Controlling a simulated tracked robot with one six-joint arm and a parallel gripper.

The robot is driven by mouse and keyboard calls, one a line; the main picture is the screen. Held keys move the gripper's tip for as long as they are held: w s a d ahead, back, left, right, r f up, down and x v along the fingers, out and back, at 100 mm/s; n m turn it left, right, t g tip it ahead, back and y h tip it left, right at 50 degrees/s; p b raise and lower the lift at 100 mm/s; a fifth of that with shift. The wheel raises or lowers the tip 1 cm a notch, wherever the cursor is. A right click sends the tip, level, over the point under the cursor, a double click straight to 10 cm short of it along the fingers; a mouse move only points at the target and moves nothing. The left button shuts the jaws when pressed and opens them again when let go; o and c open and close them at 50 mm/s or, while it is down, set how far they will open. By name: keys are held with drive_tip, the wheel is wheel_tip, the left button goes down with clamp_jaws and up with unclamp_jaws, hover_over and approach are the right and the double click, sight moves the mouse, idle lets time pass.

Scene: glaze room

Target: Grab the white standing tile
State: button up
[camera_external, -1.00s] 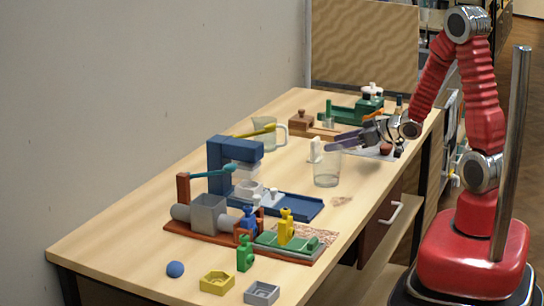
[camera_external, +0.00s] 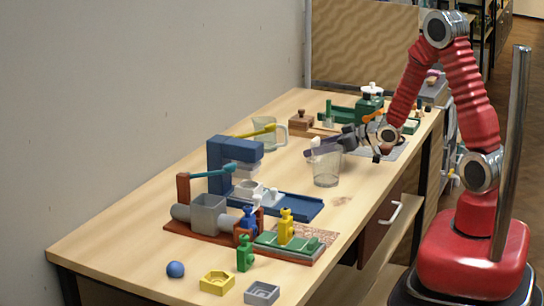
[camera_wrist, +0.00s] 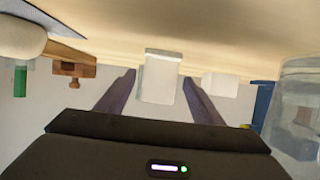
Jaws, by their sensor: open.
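The white standing tile (camera_wrist: 160,80) is upright in the middle of the wrist view, between the two fingertips of my gripper (camera_wrist: 158,76). A narrow gap shows on each side of it. In the external view, only the upper part of the tile (camera_external: 316,141) shows clearly beside my dark gripper fingers (camera_external: 312,151), which partly hide it. My gripper is open and reaches in low over the table from the right.
A clear glass beaker (camera_external: 327,168) stands close in front of the fingers and at the right of the wrist view (camera_wrist: 295,110). A glass mug (camera_external: 268,134) and blue press (camera_external: 222,160) stand to the left. A wooden block (camera_external: 301,120) is behind.

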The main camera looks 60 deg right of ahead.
sight(305, 159)
drive_tip(key=shift+w, duration=0.1)
drive_tip(key=shift+x, duration=2.55)
drive_tip(key=shift+f, duration=0.1)
drive_tip(key=shift+c, duration=0.6)
drive_tip(key=c, duration=1.1)
